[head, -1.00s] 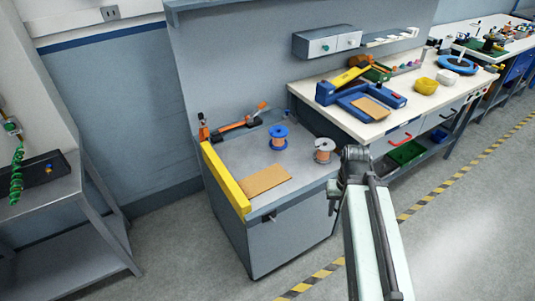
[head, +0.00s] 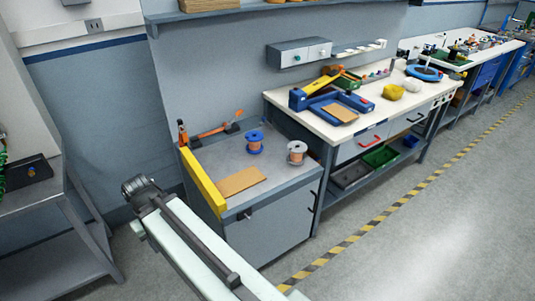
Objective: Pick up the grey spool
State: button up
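My arm reaches up from the bottom of the head view, left of the spools and in front of the cabinet. Its end, where my gripper (head: 139,186) is, lies at the left, well away from the grey spool. The fingers are too small and unclear to show whether they are open or shut.
A yellow bar (head: 202,181) edges the cabinet top's left side. A brown board (head: 241,181) lies at its front. An orange-handled tool (head: 212,131) lies at the back. A grey table (head: 40,195) is at the left.

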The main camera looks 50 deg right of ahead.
aim_at(296, 148)
jog(key=u, duration=0.15)
jog(key=i, duration=1)
jog(key=z, duration=0.1)
